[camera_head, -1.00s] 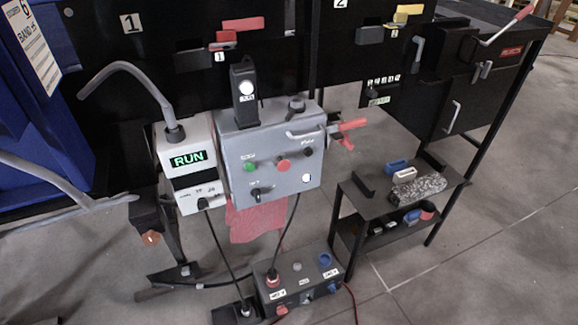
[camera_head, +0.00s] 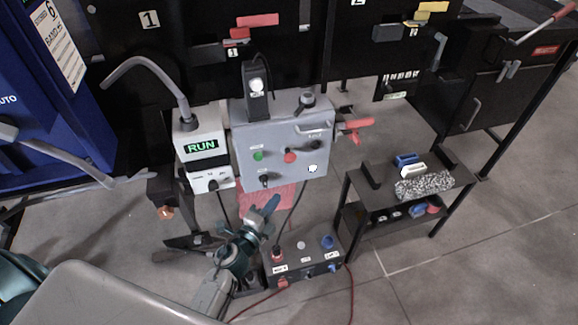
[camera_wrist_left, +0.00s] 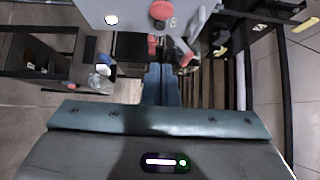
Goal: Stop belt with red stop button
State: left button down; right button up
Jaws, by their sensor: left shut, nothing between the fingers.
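The red stop button (camera_head: 290,156) sits on the front of the grey control box (camera_head: 308,133), right of a green button (camera_head: 258,156). In the left wrist view the red button (camera_wrist_left: 162,10) shows at the top edge. My left gripper (camera_head: 265,208) is below the control box in the head view, apart from the button. Its fingers (camera_wrist_left: 162,84) are shut and empty, pointing towards the box. A display (camera_head: 201,146) beside the box reads RUN. My right gripper is not in view.
A floor box (camera_head: 302,262) with several buttons and cables stands below the control box. A red cloth (camera_head: 280,196) hangs behind my gripper. A small shelf (camera_head: 360,180) with parts stands at right. A red-handled lever (camera_head: 357,126) juts out beside the control box.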

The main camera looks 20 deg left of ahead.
pick_arm(q)
jog(key=p, duration=0.1)
send_near(294, 160)
jog(key=w+d, duration=0.2)
jog(key=d, duration=0.1)
jog(key=w, duration=0.1)
jog(key=w+a, duration=0.1)
jog(key=w, duration=0.1)
jog(key=shift+a, duration=0.25)
jog(key=shift+w+a, duration=0.25)
jog(key=shift+w, duration=0.05)
